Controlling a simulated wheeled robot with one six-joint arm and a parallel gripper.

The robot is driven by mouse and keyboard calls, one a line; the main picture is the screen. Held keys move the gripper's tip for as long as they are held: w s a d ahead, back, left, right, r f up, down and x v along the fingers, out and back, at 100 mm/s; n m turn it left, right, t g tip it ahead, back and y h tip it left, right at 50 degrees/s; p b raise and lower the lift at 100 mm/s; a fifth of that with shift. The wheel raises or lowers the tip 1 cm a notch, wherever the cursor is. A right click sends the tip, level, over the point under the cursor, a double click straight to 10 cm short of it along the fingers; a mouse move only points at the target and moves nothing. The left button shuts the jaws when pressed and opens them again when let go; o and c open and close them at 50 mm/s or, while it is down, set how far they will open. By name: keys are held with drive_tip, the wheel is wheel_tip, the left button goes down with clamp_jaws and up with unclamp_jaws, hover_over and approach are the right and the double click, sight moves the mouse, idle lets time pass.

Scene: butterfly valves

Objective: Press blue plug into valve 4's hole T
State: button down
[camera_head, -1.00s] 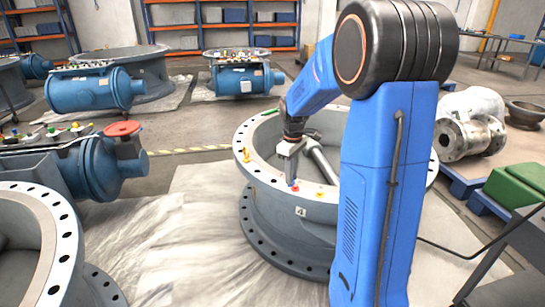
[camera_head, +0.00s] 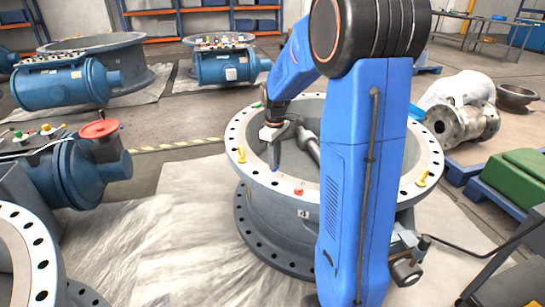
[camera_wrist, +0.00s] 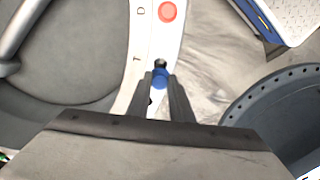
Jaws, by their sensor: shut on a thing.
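Valve 4 is the large grey ring (camera_head: 236,133) with a pale, drilled flange and a "4" label on its side. My gripper (camera_head: 277,165) is over the flange's near-left part, pointing down. In the wrist view my gripper (camera_wrist: 160,80) is shut on the blue plug (camera_wrist: 160,76), which shows between the fingertips. In the head view the plug's blue tip (camera_head: 277,170) shows just under the fingers. A dark round hole (camera_wrist: 160,62) lies right beside the plug, near a letter that looks like T. I cannot tell whether the plug touches the flange.
A red plug (camera_head: 298,191) sits in the flange near the gripper and also shows in the wrist view (camera_wrist: 167,11). Yellow plugs stand at the flange's left (camera_head: 241,155) and right (camera_head: 422,179). A blue valve (camera_head: 90,170) with a red handwheel stands left. Sheeted floor between is clear.

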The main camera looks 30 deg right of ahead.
drive_tip(key=shift+f, duration=2.55)
drive_tip(key=shift+s+f, duration=0.1)
drive_tip(key=shift+s, duration=0.05)
drive_tip(key=shift+f, duration=1.2)
drive_tip(key=c, duration=1)
unclamp_jaws()
drive_tip(key=shift+r, duration=3.05)
